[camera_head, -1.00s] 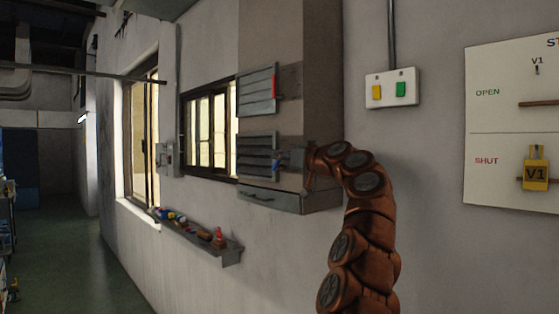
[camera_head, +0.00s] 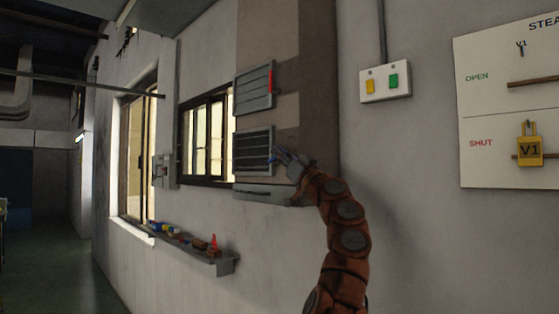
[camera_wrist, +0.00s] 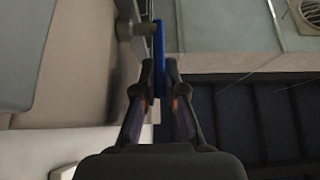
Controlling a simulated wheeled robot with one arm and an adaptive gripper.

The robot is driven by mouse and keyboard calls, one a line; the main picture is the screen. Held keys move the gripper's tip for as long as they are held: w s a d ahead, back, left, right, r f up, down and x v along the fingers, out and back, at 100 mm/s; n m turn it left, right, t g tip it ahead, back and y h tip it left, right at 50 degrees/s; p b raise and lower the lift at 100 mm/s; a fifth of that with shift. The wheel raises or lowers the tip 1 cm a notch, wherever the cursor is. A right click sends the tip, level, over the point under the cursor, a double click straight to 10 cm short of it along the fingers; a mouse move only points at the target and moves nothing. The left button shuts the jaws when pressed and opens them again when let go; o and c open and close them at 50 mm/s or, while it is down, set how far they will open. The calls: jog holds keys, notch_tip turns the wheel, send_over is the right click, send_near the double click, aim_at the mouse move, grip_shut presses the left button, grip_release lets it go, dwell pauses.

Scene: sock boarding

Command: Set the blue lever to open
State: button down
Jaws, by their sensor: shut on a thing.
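The blue lever (camera_wrist: 158,48) is a flat blue bar on a grey pivot in the wrist view. My gripper (camera_wrist: 160,75) is shut on its near end, with one dark finger on each side. In the head view my gripper (camera_head: 282,158) is at the right edge of the lower louvred vent (camera_head: 254,151). The exact angle of the lever is hard to tell in the head view.
An upper vent (camera_head: 255,88) with a red strip sits above. A grey ledge (camera_head: 262,194) juts out below the vents. A wall shelf (camera_head: 222,263) holds small items. A switch box (camera_head: 385,82) and a sign (camera_head: 510,110) marked OPEN and SHUT are to the right.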

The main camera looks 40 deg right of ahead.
jog(key=shift+s+t, duration=0.1)
jog(key=shift+t, duration=0.2)
jog(key=shift+f, duration=0.1)
jog(key=c, duration=1.5)
grip_release()
jog(key=v, duration=1.1)
jog(key=shift+s+d+f, duration=0.1)
jog(key=shift+s+f, duration=0.1)
jog(key=shift+s, duration=0.15)
jog(key=shift+f, duration=0.1)
